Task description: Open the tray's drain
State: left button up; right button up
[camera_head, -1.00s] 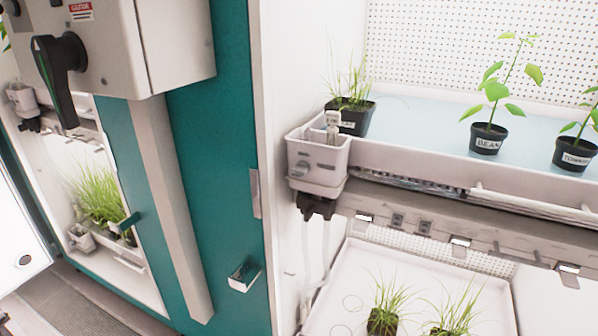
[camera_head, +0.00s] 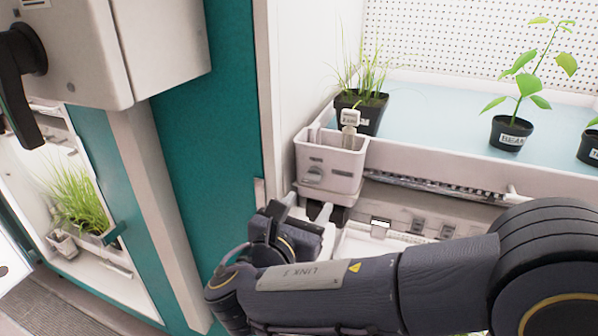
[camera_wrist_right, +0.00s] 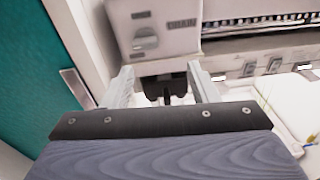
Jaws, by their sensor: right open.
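The tray's drain box (camera_head: 330,165) is a pale grey housing at the left front corner of the upper tray (camera_head: 430,160). A light grey drain knob (camera_head: 314,175) is on its front face. In the right wrist view the knob (camera_wrist_right: 146,40) sits left of a DRAIN label (camera_wrist_right: 181,23). My right gripper (camera_wrist_right: 162,72) is open and empty, just below and in front of the box. Its fingers stand either side of the black fitting (camera_wrist_right: 164,88) under the box in that view; contact cannot be told. My left gripper is not in view.
Potted plants stand on the upper tray, including a grassy one (camera_head: 360,110) behind the box and a bean (camera_head: 510,132). A teal door frame (camera_head: 205,130) is left of the box. A grey control box (camera_head: 165,45) with a black handle juts out at upper left.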

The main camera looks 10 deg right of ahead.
aim_at(309, 181)
jog(key=shift+n+t, duration=0.5)
jog(key=x, duration=0.4)
jog(key=r+p+x, duration=0.1)
jog(key=x, duration=0.1)
jog(key=shift+w+a, duration=0.25)
jog(key=shift+w+a+r, duration=0.15)
jog(key=shift+a, duration=0.2)
jog(key=shift+w+a, duration=0.1)
jog(key=shift+w, duration=0.1)
jog(key=shift+c, duration=0.3)
jog(key=shift+w, duration=0.2)
jog(key=shift+c, duration=1.1)
jog(key=c, duration=0.7)
jog(key=shift+s, duration=0.1)
